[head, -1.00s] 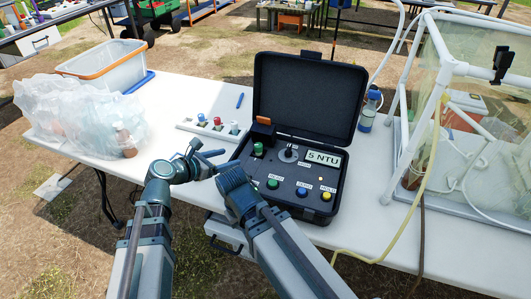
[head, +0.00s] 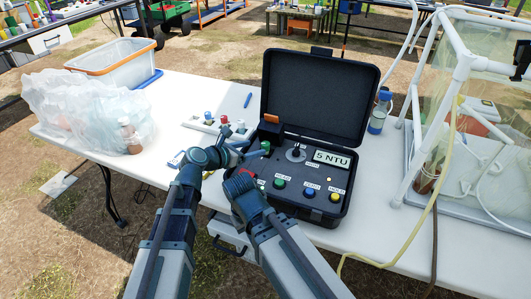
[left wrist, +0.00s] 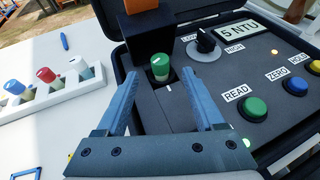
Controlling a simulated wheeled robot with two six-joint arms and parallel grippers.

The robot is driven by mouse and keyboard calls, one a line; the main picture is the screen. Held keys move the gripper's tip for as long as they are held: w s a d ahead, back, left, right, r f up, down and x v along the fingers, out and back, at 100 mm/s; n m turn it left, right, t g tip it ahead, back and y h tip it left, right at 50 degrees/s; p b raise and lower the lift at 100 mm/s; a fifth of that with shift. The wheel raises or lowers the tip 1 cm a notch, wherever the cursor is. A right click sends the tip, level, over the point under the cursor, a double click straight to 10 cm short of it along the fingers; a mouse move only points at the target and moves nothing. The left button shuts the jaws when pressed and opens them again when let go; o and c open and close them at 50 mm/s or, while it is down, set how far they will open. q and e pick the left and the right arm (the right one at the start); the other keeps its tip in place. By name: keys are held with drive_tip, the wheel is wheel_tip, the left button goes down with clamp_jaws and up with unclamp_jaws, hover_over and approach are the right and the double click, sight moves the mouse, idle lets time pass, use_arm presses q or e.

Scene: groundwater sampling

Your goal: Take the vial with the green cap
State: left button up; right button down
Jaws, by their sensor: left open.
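The green-capped vial (left wrist: 160,67) sits in the well of the turbidity meter, with only its upper part showing. Its green cap also shows in the head view (head: 265,146). The meter (head: 308,172) is an open black case reading "5 NTU". My left gripper (left wrist: 160,76) is open, with its two fingers reaching toward the vial from either side of the cap. I cannot tell whether they touch it. In the head view my left gripper (head: 254,151) is over the meter's left edge. My right gripper (head: 240,185) is at the case's front left corner; its jaws are not clear.
A white rack (left wrist: 48,100) holds vials with blue, red and white-teal caps left of the case. An orange-topped black block (left wrist: 147,28) stands right behind the green-capped vial. A bottle (head: 378,115) and clear enclosure (head: 470,130) are at right. A plastic bag (head: 80,105) lies left.

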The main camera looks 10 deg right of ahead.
sight(263, 146)
use_arm(q)
drive_tip(key=b+x, duration=0.2)
drive_tip(key=x, duration=0.3)
drive_tip(key=shift+w+f, duration=0.1)
drive_tip(key=shift+f, duration=0.1)
drive_tip(key=shift+r, duration=0.1)
drive_tip(key=shift+c, duration=0.6)
clamp_jaws()
